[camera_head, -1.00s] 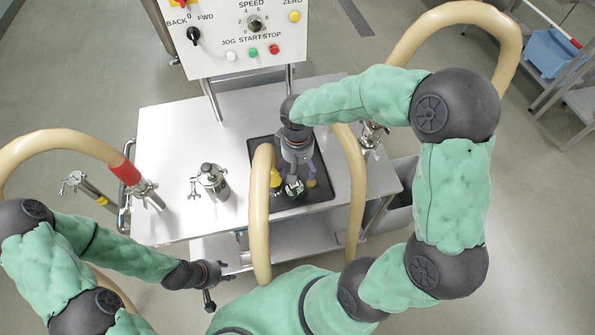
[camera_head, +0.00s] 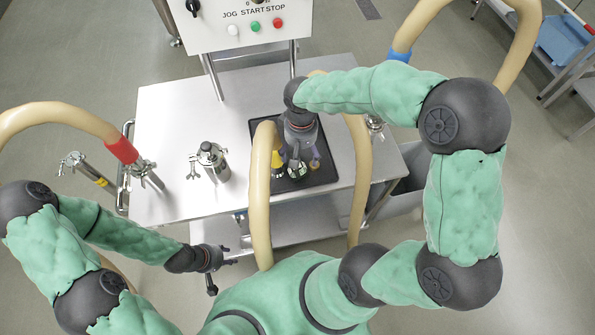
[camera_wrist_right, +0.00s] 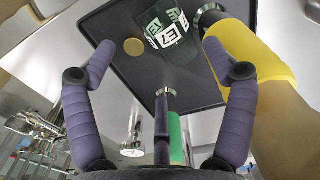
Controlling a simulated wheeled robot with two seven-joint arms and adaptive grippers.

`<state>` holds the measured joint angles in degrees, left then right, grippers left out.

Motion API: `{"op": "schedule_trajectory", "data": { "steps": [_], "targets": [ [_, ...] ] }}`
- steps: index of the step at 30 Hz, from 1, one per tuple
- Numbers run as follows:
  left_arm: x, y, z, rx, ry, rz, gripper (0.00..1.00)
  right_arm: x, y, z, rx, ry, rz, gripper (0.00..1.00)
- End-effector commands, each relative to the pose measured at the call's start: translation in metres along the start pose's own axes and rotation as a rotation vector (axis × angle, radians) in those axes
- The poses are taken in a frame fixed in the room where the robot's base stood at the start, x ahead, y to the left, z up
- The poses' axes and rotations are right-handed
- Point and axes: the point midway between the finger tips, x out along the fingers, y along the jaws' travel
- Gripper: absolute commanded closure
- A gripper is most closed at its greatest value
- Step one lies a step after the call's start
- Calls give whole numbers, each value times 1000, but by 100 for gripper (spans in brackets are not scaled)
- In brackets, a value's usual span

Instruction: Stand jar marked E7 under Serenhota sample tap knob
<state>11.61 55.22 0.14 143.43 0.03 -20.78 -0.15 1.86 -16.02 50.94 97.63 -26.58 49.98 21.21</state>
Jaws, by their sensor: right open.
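The jar marked E7 (camera_wrist_right: 168,35) is dark green glass with white labels. It stands on a black tray (camera_wrist_right: 105,25) in the right wrist view, and also shows in the head view (camera_head: 297,170). My right gripper (camera_wrist_right: 158,47) is open, its purple fingers spread to either side of the jar; I cannot tell that they touch it. A yellow-collared part (camera_wrist_right: 240,60) is close by the right finger. A green rod-like part (camera_wrist_right: 177,138) shows low between the fingers. I cannot read a Serenhota name anywhere. My left gripper (camera_head: 228,268) is open and empty by the table's front edge.
The steel table (camera_head: 175,110) carries a steel vessel (camera_head: 209,162) left of the tray. A gold disc (camera_wrist_right: 133,47) lies beside the jar. Beige hoses (camera_head: 262,200) arch close around my right gripper. A control panel (camera_head: 245,20) stands behind.

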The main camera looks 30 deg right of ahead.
Motion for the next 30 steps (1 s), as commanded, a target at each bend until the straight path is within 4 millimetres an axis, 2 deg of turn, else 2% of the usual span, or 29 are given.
{"op": "schedule_trajectory", "data": {
  "steps": [1,3,14,22,30],
  "targets": [
    [5,-2,0,0,0,0,60,12,0,0,1,-2,1,16],
    [8,-3,0,0,0,0,60,21,0,0,1,-1,0,16],
    [14,-5,-1,0,0,0,60,42,0,0,1,0,0,16],
    [28,-10,-1,0,0,0,60,78,0,0,0,-1,0,16],
    [28,-10,-1,0,0,0,60,83,0,0,0,1,0,16]
  ]
}}
